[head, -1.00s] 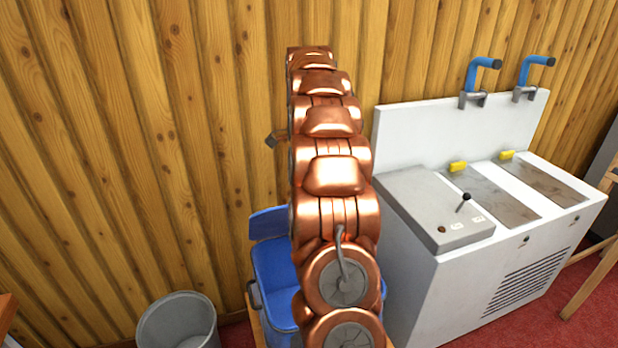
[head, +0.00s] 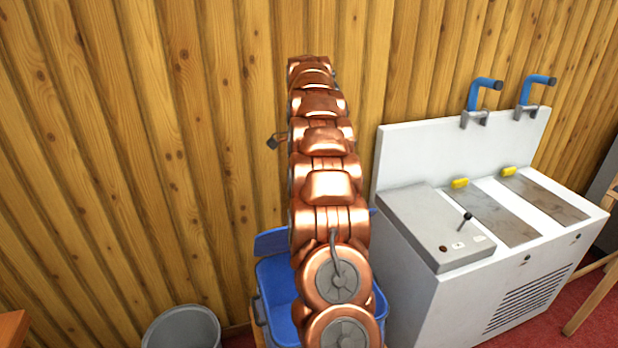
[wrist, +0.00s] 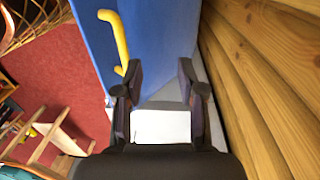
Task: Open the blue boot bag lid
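The blue boot bag (head: 277,281) stands low against the wooden wall in the head view, partly hidden behind my copper arm. A raised blue panel (head: 271,242) shows at its back edge, and the inside below looks exposed; whether this panel is the lid is unclear. My gripper is hidden in the head view. In the wrist view my gripper (wrist: 160,80) is open, its dark fingers apart. A large blue panel (wrist: 157,45) with a yellow handle (wrist: 118,38) lies beyond the fingers; I cannot tell if it belongs to the bag. A pale rectangle (wrist: 160,126) shows between the finger bases.
A white machine (head: 440,300) with blue-handled clamps stands right of the bag. A grey bin (head: 181,327) is on the floor at left. The plank wall (wrist: 262,80) runs close along the right of my gripper, with red floor (wrist: 65,70) at left.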

